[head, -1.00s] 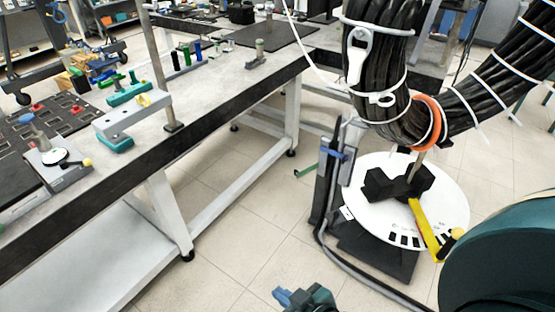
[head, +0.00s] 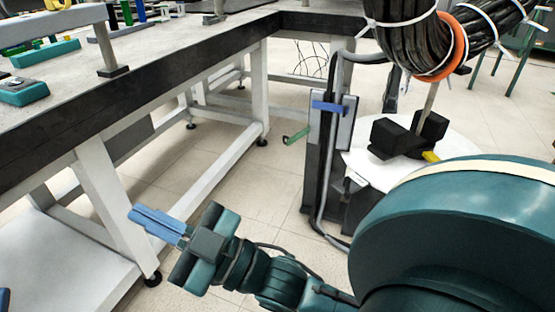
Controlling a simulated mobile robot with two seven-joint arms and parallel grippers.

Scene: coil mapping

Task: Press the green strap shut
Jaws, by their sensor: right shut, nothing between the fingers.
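The green strap (head: 296,136) sticks out to the left from the dark post of the coil stand (head: 318,165), its free end away from the post. A blue strap (head: 330,107) lies flat across the same post, higher up. My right gripper (head: 157,224) has blue fingers, which are shut and empty. It is in front of the table leg, below and left of the green strap, well apart from it. A small blue piece at the lower left edge looks like a tip of my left gripper (head: 4,299); the rest is out of frame.
A black cable coil (head: 400,35) with white ties and an orange band (head: 447,50) hangs above a white disc (head: 375,170). A long table (head: 130,95) with a dark edge stands at left. The floor between table and stand is clear.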

